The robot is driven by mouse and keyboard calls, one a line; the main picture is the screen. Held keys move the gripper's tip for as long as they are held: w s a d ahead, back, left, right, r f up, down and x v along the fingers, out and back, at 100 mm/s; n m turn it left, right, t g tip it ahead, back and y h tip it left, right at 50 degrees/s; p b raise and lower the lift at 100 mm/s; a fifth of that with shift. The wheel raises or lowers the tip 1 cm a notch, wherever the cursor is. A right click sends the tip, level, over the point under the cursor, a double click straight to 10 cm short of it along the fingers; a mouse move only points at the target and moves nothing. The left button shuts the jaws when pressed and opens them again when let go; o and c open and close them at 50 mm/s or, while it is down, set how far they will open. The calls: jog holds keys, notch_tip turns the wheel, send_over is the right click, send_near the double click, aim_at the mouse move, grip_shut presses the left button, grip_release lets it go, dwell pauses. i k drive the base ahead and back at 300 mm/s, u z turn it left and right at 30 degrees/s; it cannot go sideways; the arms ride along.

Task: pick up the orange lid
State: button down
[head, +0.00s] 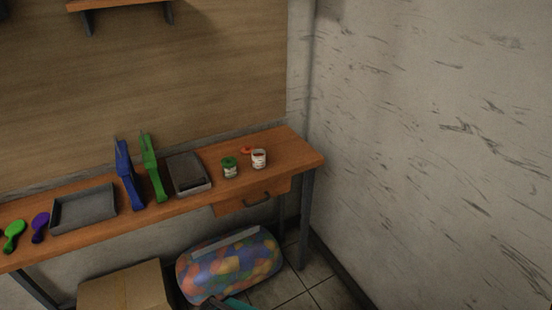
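The orange lid (246,150) is a small flat orange-red shape on the wooden workbench (285,145), near its right end. It lies just behind and left of an open white jar (259,158). The jar looks dark reddish inside, and I cannot tell whether the lid touches it. A jar with a green top (229,167) stands to the left, nearer the front edge.
A grey box-like tray (190,187), green and blue upright tools (152,168) (126,172) and a shallow grey tray (84,223) stand further left. A drawer handle (258,201) juts out below the jars.

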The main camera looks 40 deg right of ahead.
aim_at(247, 150)
jog(key=z, duration=4.4)
jog(key=i, duration=0.1)
jog(key=u, duration=3.2)
jog(key=k, duration=0.9)
jog(key=u, duration=0.2)
jog(key=i, duration=0.75)
jog(key=z, duration=0.05)
